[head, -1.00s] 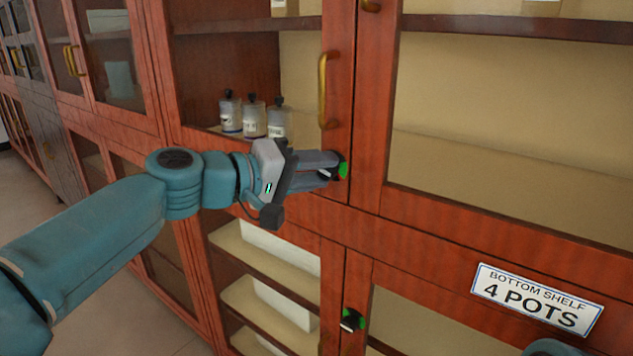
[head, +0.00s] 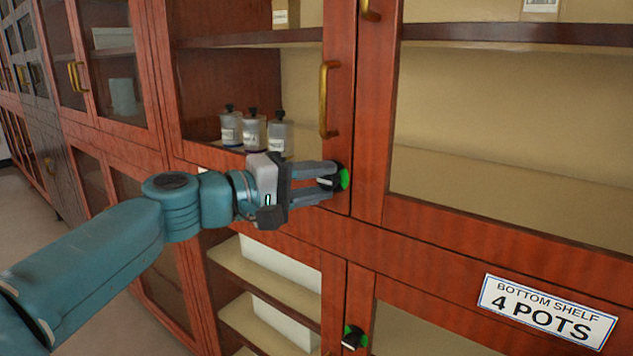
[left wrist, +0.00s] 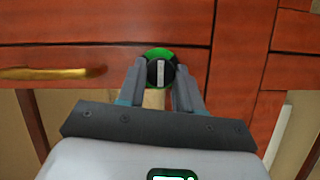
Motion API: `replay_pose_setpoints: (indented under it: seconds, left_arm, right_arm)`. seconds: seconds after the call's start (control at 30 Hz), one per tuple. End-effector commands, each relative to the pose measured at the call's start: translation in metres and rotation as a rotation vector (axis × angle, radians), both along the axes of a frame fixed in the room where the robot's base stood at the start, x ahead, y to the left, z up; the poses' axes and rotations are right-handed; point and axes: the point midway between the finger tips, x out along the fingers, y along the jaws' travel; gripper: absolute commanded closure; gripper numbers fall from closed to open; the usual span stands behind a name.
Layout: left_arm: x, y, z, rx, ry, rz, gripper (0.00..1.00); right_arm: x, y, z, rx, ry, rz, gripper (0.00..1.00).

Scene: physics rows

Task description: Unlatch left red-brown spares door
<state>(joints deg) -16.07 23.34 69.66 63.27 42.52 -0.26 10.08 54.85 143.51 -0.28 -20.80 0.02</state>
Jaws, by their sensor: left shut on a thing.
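The left red-brown door (head: 338,100) has a glass pane and a brass handle (head: 325,100), and it stands closed against the door on its right. Its latch is a round black knob (left wrist: 161,73) with a white bar on a green disc (head: 344,179), below the handle. My left gripper (head: 330,177) is shut on this knob, one finger on each side. In the left wrist view the white bar runs upright between the fingertips; in the head view it lies about level. The fingers hide part of the knob. My right gripper is out of view.
Several labelled jars (head: 254,131) stand behind the left door's glass. A second black knob on green (head: 352,337) sits on the lower door. A sign reading "BOTTOM SHELF 4 POTS" (head: 548,311) is at lower right. Free floor (head: 30,215) lies at left.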

Motion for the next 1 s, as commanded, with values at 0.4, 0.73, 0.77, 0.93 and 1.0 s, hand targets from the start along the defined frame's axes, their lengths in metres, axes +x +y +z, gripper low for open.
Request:
replay_pose_setpoints:
  seconds: [0.4, 0.73, 0.77, 0.93, 1.0]
  left_arm:
    - [0.000, 0.000, 0.000, 0.000, 0.000, 0.001, 0.40]
    - [-0.023, 0.040, 0.003, -0.002, -0.002, 0.005, 0.40]
    - [-0.028, 0.047, 0.003, -0.003, -0.001, 0.006, 0.40]
    - [-0.052, 0.086, 0.006, -0.001, -0.001, 0.006, 0.40]
    - [-0.061, 0.100, 0.006, 0.000, -0.001, 0.005, 0.40]
  right_arm:
    - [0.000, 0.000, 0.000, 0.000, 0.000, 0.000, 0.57]
    - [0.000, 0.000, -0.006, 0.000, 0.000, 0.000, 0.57]
    - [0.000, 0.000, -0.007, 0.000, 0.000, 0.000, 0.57]
    - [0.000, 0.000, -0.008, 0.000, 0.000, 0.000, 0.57]
    - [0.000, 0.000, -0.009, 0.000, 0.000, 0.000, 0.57]
